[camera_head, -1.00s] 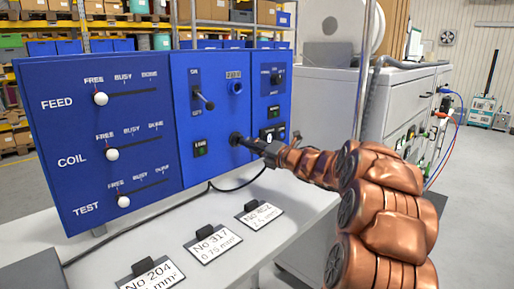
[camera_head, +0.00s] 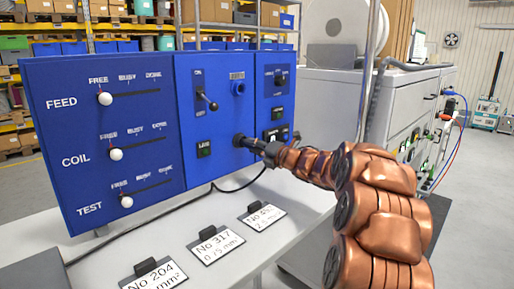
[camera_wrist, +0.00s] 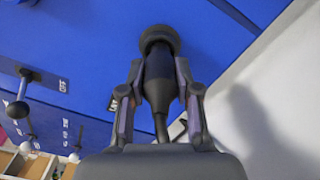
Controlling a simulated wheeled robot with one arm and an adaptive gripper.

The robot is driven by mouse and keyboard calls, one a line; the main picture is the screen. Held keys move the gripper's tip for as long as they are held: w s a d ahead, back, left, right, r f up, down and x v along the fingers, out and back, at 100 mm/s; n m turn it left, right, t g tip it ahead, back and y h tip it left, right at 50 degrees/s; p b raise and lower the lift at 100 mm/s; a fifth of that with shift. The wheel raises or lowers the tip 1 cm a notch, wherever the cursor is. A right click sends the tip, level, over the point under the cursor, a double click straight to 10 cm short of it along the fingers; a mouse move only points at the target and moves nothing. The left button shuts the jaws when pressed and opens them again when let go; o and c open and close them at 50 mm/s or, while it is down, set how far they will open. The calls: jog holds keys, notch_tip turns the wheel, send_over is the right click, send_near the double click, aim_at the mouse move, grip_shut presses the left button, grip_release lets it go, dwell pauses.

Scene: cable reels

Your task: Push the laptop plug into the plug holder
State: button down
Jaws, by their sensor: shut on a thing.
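The black laptop plug (camera_wrist: 159,82) is between the two fingers of my gripper (camera_wrist: 159,85) in the wrist view, with its cable running back below. The plug's front end meets a round black holder (camera_wrist: 159,40) on the blue panel. How deep it sits inside cannot be told. In the head view my gripper (camera_head: 268,152) is at the lower middle of the blue panel, shut on the plug (camera_head: 253,144), whose front is at the holder (camera_head: 239,140). My gripper hides part of the plug there.
The blue panel (camera_head: 150,80) carries sliders, a toggle lever (camera_head: 208,101), a blue round socket (camera_head: 239,88) and black switches. Label cards (camera_head: 215,245) stand on the pale table (camera_head: 185,222) in front. The black cable (camera_head: 228,189) loops below the panel. A grey cabinet (camera_head: 325,100) stands right.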

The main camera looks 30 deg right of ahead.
jog(key=shift+w+a, duration=0.1)
jog(key=shift+w, duration=0.3)
jog(key=c, duration=0.7)
grip_release()
jog(key=shift+c, duration=0.2)
jog(key=v, duration=1.2)
